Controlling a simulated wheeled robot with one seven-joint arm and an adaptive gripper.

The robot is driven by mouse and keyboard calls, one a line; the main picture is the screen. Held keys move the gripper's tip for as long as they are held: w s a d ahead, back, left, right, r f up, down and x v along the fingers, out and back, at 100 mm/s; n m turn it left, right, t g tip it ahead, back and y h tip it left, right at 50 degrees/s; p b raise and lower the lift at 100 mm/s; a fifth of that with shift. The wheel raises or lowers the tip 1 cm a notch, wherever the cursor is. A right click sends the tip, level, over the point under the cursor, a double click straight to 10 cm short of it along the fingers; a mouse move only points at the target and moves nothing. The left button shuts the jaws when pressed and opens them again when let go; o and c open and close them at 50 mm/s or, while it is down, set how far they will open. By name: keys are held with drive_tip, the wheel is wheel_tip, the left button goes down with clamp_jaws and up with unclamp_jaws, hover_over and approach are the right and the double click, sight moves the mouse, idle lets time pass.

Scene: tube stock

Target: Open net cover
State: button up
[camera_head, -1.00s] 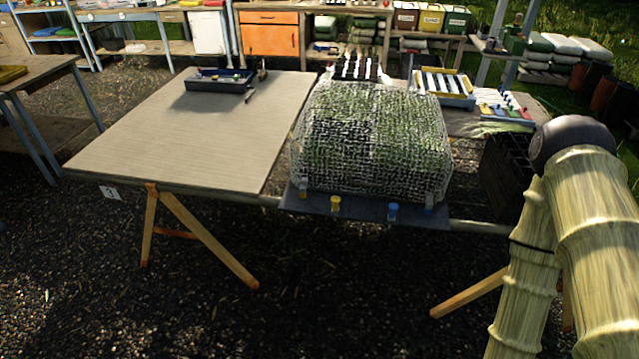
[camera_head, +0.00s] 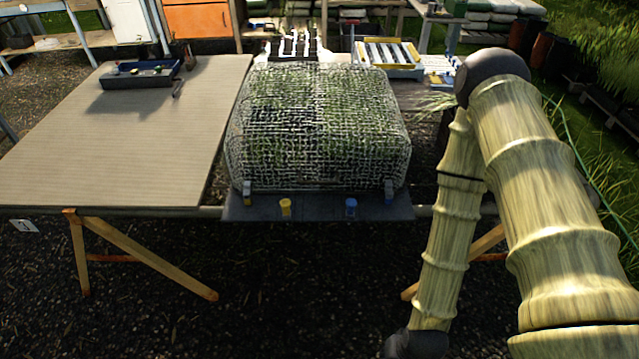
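The net cover (camera_head: 320,125) is a white mesh dome over green plants. It is closed, sitting on a dark base (camera_head: 318,208) at the front of the table. Along the base's front edge are a yellow clip (camera_head: 286,207) and a blue clip (camera_head: 351,207), with a grey clip at the left front corner (camera_head: 247,193) and another at the right front corner (camera_head: 389,190). My bamboo-like arm fills the right side, right of the net cover and apart from it. My gripper is not in the picture.
A tan board (camera_head: 130,135) covers the table's left part, with a dark tool tray (camera_head: 140,73) at its back. A blue-and-yellow tray (camera_head: 388,58) stands behind the net cover. Wooden trestle legs (camera_head: 150,255) stand on the gravel below.

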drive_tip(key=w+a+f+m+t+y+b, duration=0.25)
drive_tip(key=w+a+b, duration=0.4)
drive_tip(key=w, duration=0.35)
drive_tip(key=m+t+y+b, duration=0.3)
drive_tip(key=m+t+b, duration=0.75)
drive_tip(key=b, duration=0.45)
approach(321, 183)
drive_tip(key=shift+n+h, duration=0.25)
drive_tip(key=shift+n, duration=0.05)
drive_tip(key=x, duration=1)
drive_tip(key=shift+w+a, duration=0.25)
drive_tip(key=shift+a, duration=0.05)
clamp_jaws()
